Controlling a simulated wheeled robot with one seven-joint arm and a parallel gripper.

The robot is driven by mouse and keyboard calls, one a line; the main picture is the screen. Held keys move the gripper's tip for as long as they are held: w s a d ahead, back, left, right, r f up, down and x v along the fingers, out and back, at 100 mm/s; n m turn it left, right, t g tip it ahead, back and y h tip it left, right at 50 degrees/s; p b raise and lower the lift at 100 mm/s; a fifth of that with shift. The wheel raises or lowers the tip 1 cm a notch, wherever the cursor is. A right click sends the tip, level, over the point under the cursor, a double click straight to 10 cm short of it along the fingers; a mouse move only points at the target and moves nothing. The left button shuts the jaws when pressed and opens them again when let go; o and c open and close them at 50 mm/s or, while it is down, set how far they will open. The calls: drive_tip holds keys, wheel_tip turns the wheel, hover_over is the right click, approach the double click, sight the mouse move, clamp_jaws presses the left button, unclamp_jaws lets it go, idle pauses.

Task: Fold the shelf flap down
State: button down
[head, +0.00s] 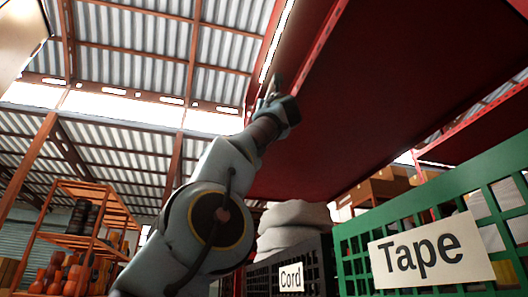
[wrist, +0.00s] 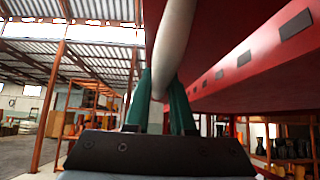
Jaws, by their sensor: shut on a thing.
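The shelf flap (head: 297,32) is a narrow red panel along the front edge of a high red shelf, seen from below. A pale rounded bar (head: 278,38) runs along its outer edge, and it shows large in the wrist view (wrist: 174,40). My gripper (head: 271,91) is raised to the near part of this bar. In the wrist view its green fingers (wrist: 160,98) stand on both sides of the bar and are shut on it. The flap's exact angle is hard to tell from below.
The shelf's broad red underside (head: 390,80) hangs overhead at right. Below it stand a green crate marked Tape (head: 480,190), a dark crate marked Cord (head: 318,262) and pale sacks (head: 295,217). An orange rack (head: 92,200) with drums is at left. Open room lies left of my arm.

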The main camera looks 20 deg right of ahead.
drive_tip(key=shift+d, duration=0.1)
drive_tip(key=c, duration=0.8)
unclamp_jaws()
drive_tip(key=shift+o, duration=0.2)
drive_tip(key=b+v, duration=0.9)
drive_tip(key=v, duration=0.2)
drive_tip(key=shift+w, duration=0.1)
drive_tip(key=shift+c, duration=0.2)
